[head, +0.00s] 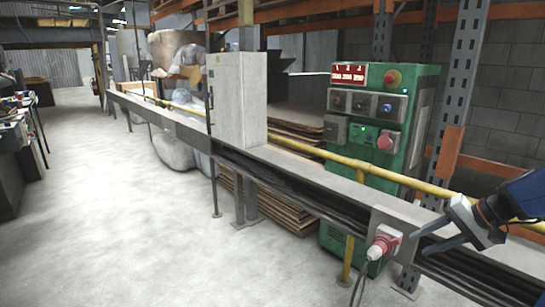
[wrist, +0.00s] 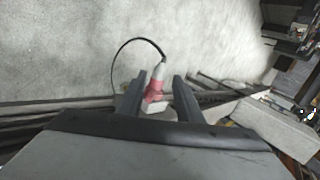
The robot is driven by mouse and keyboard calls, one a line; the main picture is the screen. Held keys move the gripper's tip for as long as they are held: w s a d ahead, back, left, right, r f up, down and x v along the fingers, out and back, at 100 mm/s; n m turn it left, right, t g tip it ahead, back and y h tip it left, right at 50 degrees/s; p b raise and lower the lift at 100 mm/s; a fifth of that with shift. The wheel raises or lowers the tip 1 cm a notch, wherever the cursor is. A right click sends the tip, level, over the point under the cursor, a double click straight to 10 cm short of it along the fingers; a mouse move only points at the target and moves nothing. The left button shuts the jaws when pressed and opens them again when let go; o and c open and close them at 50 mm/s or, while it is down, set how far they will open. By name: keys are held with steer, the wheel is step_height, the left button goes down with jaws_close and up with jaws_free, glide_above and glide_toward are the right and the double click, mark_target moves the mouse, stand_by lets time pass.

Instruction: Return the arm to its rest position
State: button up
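My gripper (head: 418,243) reaches in from the right edge in the head view, its two dark fingers spread apart with nothing between them. In the wrist view my gripper (wrist: 160,92) also shows open, with both fingertips apart. A red and grey plug (head: 381,244) sits in a grey socket box (head: 392,226) on the rail, just left of the fingertips in the head view. In the wrist view the red plug (wrist: 155,88) appears between the fingers but farther off. I cannot tell the exact gap. My blue arm shows at the right edge.
A long grey rail (head: 290,180) crosses the scene, with a yellow pipe (head: 345,160) behind it. A green control cabinet (head: 375,130), a grey box (head: 238,98) and rack posts stand behind or on it. Open concrete floor (head: 110,190) lies to the left. A dark cable (wrist: 122,46) hangs from the plug.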

steer(key=s+a+f+n+h, duration=0.2)
steer(key=s+a+n+h, duration=0.3)
steer(key=s+a, duration=1)
steer(key=shift+s+a+n+g+h, duration=0.4)
steer(key=shift+s+n, duration=0.65)
steer(key=shift+n, duration=0.45)
steer(key=shift+f, duration=0.1)
